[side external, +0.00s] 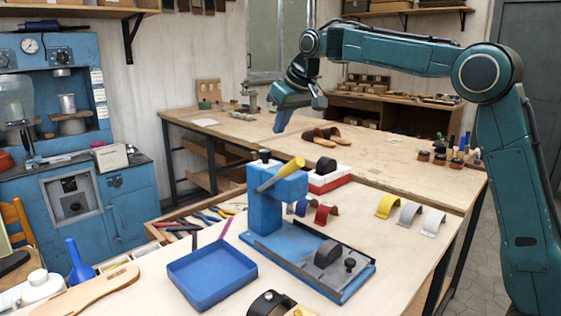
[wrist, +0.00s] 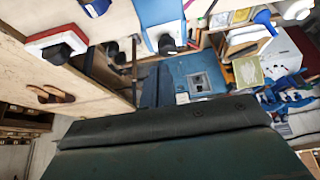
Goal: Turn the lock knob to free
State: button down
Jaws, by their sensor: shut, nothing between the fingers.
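A blue press (side external: 264,208) with a yellow handle (side external: 280,174) stands on the near bench. A dark knob (side external: 264,154) shows at its top. On its base plate (side external: 300,252) are a dark rounded block (side external: 328,253) and a small black knob (side external: 350,264). I cannot tell which knob is the lock knob, or how it is set. My gripper (side external: 282,122) is shut and empty, high above the far bench, behind the press and apart from it. In the wrist view, part of a blue fixture (wrist: 155,22) shows at the top; a dark teal shape covers the lower middle.
A blue tray (side external: 212,276) lies left of the press. A red and white block (side external: 328,180) stands behind it; yellow, grey and white curved straps (side external: 411,214) lie right. Brown sandals (side external: 326,135) lie on the far bench (side external: 230,125). Air around my gripper looks clear.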

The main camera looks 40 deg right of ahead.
aim_at(265, 156)
jog(key=shift+a+r, duration=0.25)
jog(key=shift+a, duration=0.3)
jog(key=shift+a+r, duration=0.2)
jog(key=shift+a, duration=0.3)
jog(key=shift+f, duration=3.5)
jog(key=shift+w+d, duration=0.1)
jog(key=shift+w, duration=0.2)
